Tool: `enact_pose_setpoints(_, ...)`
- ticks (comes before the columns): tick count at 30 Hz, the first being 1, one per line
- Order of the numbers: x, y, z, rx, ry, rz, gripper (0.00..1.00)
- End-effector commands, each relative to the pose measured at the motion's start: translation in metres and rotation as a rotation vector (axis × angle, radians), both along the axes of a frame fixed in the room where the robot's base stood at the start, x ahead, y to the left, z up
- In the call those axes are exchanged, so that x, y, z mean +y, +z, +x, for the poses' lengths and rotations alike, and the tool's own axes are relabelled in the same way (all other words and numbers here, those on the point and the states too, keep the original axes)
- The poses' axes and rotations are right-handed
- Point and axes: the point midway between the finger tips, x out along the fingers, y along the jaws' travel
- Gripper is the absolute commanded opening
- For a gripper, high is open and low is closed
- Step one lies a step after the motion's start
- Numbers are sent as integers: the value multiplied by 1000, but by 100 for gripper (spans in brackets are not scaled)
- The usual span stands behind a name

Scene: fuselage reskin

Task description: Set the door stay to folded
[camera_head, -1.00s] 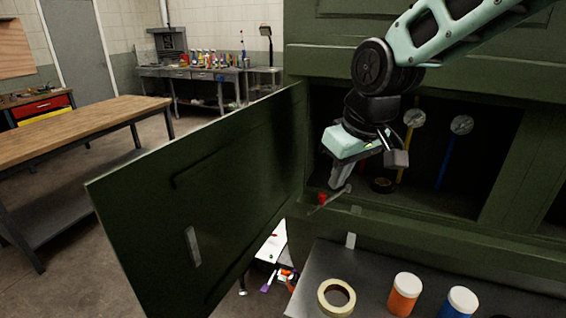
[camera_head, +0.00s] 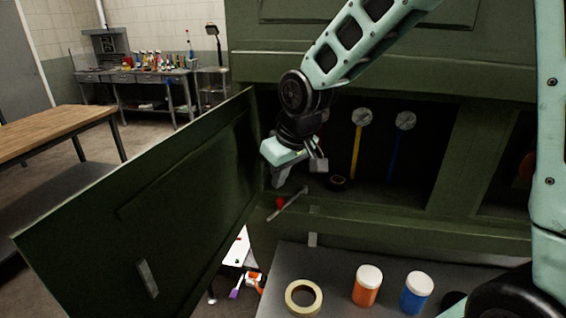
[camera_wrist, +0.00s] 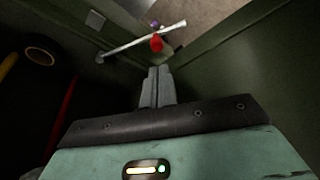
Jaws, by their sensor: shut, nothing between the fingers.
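The door stay (camera_head: 292,202) is a thin pale metal bar with a red knob (camera_head: 281,202), at the lower edge of the cabinet opening beside the open door. In the wrist view the bar (camera_wrist: 128,46) slants across the gap between cabinet and door, with its red knob (camera_wrist: 156,43) near the middle. My gripper (camera_head: 277,184) is shut and empty, just above the knob in the head view. In the wrist view its fingertips (camera_wrist: 155,70) point toward the knob, with a visible gap. The green cabinet door (camera_head: 150,215) stands open to the left.
Inside the cabinet (camera_head: 470,170) are a yellow rod (camera_head: 357,150), a blue rod (camera_head: 397,155) and a dark ring (camera_head: 338,183). A grey bench (camera_head: 340,262) below holds a tape roll (camera_head: 304,297), an orange jar (camera_head: 366,288) and a blue jar (camera_head: 416,294).

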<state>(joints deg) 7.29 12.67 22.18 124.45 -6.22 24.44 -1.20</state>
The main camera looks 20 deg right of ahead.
Motion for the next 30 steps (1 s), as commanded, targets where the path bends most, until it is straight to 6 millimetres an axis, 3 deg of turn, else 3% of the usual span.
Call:
enact_pose_setpoints(3, 3, -19, 5, 4, 3, 0, 0)
enact_pose_setpoints(9, 5, -37, 12, 2, 1, -1, 0)
enact_pose_setpoints(30, 6, -40, 10, 0, 31, 1, 0)
